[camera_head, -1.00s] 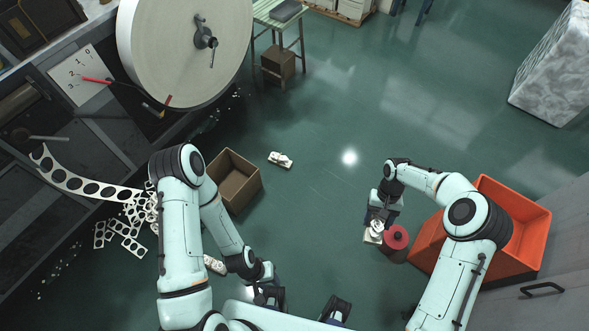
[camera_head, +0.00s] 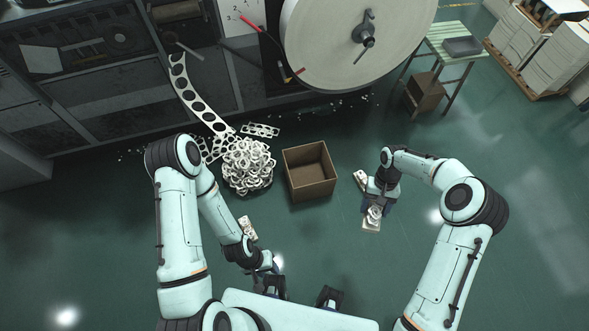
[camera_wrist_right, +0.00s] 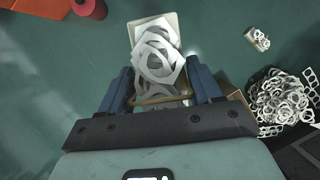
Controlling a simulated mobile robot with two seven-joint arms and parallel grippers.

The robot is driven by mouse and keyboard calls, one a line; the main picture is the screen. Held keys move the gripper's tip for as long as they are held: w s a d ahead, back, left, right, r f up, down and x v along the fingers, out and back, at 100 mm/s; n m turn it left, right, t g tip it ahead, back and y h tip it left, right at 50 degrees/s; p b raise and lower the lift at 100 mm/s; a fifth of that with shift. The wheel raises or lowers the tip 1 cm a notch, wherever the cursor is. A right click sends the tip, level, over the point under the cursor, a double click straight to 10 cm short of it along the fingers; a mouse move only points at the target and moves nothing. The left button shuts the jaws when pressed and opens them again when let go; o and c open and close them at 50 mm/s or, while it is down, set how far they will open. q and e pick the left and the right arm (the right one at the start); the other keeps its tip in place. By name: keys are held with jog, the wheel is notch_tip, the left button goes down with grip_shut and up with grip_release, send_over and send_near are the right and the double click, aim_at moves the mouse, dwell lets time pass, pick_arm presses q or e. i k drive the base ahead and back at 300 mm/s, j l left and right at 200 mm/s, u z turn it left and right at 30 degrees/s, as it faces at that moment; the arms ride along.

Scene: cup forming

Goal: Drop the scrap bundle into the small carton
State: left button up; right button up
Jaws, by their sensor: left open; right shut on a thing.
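The bundle also shows between the blue fingers in the right wrist view (camera_wrist_right: 158,50). The small carton (camera_head: 286,172), brown and open-topped, stands on the floor left of that gripper; its inside looks empty. In the right wrist view the carton is largely hidden behind the right finger. My left gripper (camera_head: 268,271) is open and low, below and left of the carton in the head view; its fingertips are not clear.
A scrap pile (camera_head: 248,167) stands just left of the carton. Other bundles lie on the floor, one near my left forearm (camera_head: 248,228), one beside my right gripper (camera_head: 360,180). A red spool (camera_wrist_right: 90,9) and an orange bin (camera_wrist_right: 40,6) show in the right wrist view.

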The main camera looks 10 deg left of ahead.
aim_at(310, 180)
jog(key=i+l+u, duration=0.1)
jog(key=u, duration=0.3)
jog(key=i+l+u, duration=0.15)
jog(key=u, duration=0.25)
jog(key=i+l+u, duration=0.1)
jog(key=l+u, duration=0.25)
jog(key=i+l+u, duration=0.25)
jog(key=l+u, duration=0.3)
jog(key=i+l+u, duration=0.1)
jog(key=l+u, duration=0.15)
